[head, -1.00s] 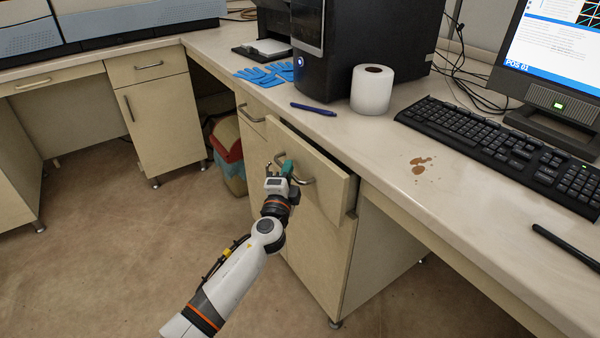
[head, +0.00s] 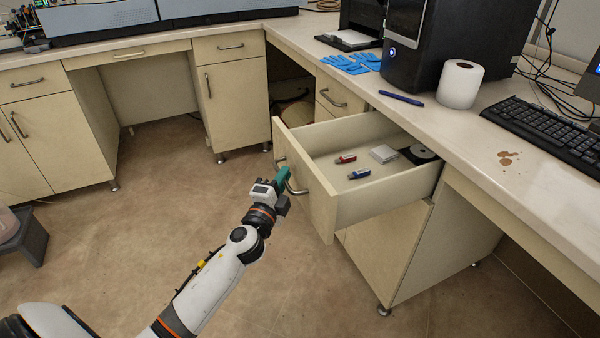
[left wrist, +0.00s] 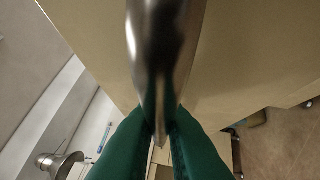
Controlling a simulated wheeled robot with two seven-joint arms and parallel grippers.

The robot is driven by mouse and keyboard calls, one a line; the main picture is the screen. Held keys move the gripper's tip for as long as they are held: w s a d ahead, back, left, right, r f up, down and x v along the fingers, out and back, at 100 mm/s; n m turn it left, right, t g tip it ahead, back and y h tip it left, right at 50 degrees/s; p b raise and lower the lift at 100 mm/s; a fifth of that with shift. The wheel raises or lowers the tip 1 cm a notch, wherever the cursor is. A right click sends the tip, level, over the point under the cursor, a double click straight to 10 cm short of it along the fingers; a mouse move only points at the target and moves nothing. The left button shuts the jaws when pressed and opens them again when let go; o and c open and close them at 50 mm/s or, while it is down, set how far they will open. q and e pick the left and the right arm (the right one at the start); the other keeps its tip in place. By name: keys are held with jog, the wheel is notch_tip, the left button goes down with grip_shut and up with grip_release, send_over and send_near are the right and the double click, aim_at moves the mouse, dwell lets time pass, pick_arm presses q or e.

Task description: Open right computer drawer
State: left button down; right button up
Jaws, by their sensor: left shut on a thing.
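The right computer drawer (head: 375,205) stands far out from the cabinet under the computer bench, so its inside shows. A red stick (head: 346,159), a blue stick (head: 359,173), a small pale box (head: 384,153) and a dark disc-like thing (head: 420,153) lie in it. My left gripper (head: 283,178) is at the drawer front, its green fingers shut on the curved metal handle (head: 296,191). In the left wrist view the handle (left wrist: 162,60) runs between the two green fingers (left wrist: 160,135). My right gripper is not in view.
The bench above holds a black computer tower (head: 425,45), a paper roll (head: 460,84), a blue pen (head: 401,98), blue gloves (head: 350,64) and a keyboard (head: 548,125). A closed drawer (head: 333,98) is left of the open one. The floor (head: 180,210) to the left is clear.

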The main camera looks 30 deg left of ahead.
pick_arm(q)
jog(key=shift+s+a, duration=0.9)
jog(key=shift+s, duration=0.3)
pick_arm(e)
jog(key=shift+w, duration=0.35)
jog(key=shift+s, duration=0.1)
pick_arm(q)
jog(key=c, duration=1.5)
grip_release()
